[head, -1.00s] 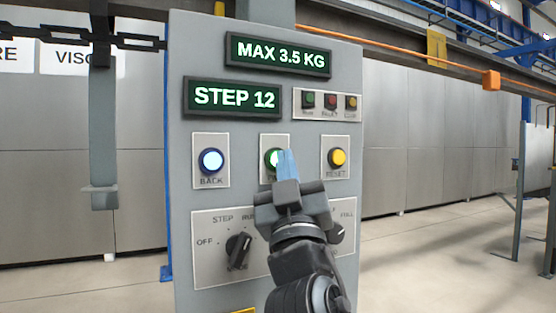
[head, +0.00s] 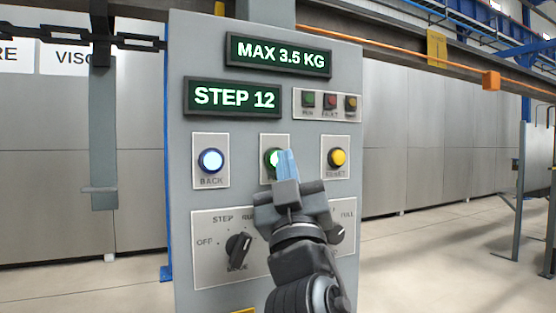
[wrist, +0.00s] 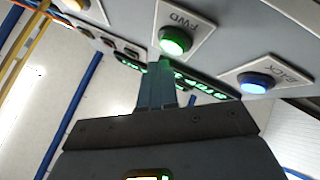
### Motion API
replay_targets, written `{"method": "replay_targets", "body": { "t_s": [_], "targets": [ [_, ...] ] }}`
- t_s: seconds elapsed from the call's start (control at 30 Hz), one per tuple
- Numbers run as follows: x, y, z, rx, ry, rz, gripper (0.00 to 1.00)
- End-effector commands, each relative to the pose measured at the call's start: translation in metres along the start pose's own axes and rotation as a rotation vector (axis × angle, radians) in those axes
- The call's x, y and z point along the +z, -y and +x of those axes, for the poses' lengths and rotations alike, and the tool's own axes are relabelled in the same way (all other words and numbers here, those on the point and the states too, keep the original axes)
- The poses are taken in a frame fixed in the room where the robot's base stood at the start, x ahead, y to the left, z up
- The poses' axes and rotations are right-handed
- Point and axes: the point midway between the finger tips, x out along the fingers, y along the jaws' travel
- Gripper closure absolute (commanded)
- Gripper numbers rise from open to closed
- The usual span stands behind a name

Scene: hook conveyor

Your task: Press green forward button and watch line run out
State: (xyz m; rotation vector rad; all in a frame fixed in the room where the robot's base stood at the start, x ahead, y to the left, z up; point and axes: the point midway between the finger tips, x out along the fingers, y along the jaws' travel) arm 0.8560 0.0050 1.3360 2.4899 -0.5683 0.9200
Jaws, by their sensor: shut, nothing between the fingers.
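The green forward button (head: 272,158) is lit in the middle of the grey control panel (head: 340,80), partly hidden by my fingers in the head view. In the wrist view the lit green button (wrist: 174,42) shows whole, with its FWD label. My gripper (head: 287,153) is shut and empty, its blue-grey fingertips just in front of and right of the button. In the wrist view the fingers (wrist: 160,68) end close beside the button; I cannot tell whether they touch it. The displays read STEP 12 (head: 234,97) and MAX 3.5 KG (head: 280,56).
A blue-white BACK button (head: 210,160) sits left and a yellow RESET button (head: 338,158) right. Below is a mode knob (head: 238,249). Small lamps (head: 330,101) sit above. A grey hook (head: 104,140) hangs from the chain (head: 130,42) left of the panel.

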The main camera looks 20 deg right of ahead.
Motion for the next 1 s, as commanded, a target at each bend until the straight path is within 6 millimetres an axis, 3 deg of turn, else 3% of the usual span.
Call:
{"method": "replay_targets", "body": {
  "t_s": [1.0],
  "targets": [
    [0.0044, 0.0044, 0.0063, 0.000, 0.000, 0.000, 1.00]
  ]
}}
